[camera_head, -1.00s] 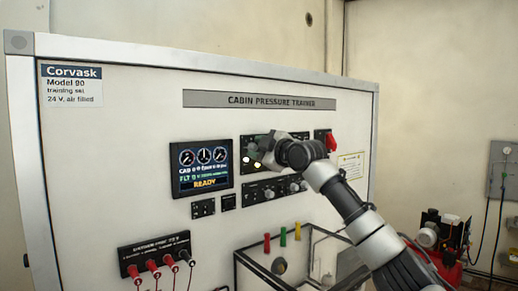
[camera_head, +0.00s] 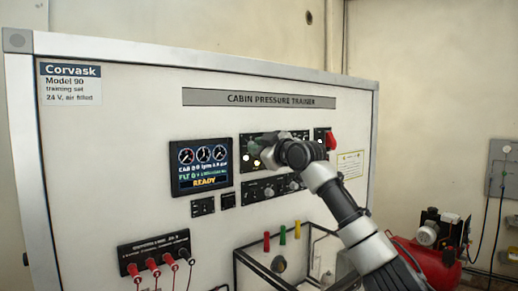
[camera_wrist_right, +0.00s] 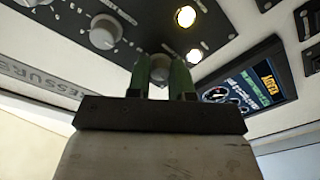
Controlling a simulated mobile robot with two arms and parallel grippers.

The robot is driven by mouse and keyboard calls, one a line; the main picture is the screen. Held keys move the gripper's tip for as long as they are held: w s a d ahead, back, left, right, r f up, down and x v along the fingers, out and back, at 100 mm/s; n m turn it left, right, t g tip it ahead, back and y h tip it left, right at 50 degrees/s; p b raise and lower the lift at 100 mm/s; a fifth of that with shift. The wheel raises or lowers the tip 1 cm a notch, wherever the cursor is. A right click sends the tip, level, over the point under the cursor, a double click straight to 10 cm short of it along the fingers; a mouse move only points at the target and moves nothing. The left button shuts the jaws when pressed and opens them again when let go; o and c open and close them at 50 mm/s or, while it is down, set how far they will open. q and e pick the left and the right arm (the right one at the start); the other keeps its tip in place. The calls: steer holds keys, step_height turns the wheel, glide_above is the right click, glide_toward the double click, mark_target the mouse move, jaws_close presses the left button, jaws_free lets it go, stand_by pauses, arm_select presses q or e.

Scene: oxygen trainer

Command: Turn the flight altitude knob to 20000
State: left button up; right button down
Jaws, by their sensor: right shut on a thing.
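The upper control panel (camera_head: 247,140) is on the white trainer board, below the cabin pressure title plate. My right gripper (camera_head: 268,156) is at this panel and hides part of it. In the right wrist view the green fingers of the right gripper (camera_wrist_right: 160,66) are shut on a small round grey knob (camera_wrist_right: 159,62), one finger on each side. I cannot read this knob's label or its setting. The screen (camera_head: 202,167) shows dials, a green FLT line and READY; the small figures are too blurred to read. My left gripper is not in view.
Two lit lamps (camera_wrist_right: 186,16) are beside the gripped knob. A larger grey knob (camera_wrist_right: 105,32) is near it on the left. A lower panel (camera_head: 272,187) with knobs lies under the arm. A red switch (camera_head: 331,141) is right of the wrist. Red jacks (camera_head: 153,265) are at lower left.

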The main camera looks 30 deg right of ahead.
steer(key=shift+s+a+r+m+t+h, duration=0.1)
steer(key=shift+m+t+h, duration=0.1)
steer(key=shift+m, duration=2.2)
steer(key=shift+r+m+t+h, duration=0.1)
steer(key=shift+m+h, duration=0.1)
steer(key=shift+m, duration=2.2)
steer(key=shift+s+a+r+m+t+h, duration=0.1)
steer(key=shift+m+h, duration=0.1)
steer(key=shift+m, duration=2.2)
steer(key=shift+d, duration=0.1)
steer(key=c, duration=1.2)
jaws_free()
steer(key=shift+o, duration=1)
steer(key=shift+w+f, duration=0.1)
steer(key=shift+f, duration=0.05)
steer(key=s+b, duration=0.6)
steer(key=s, duration=0.4)
steer(key=shift+s+d+f+b, duration=0.35)
steer(key=shift+s+d+b, duration=0.05)
steer(key=shift+d, duration=0.05)
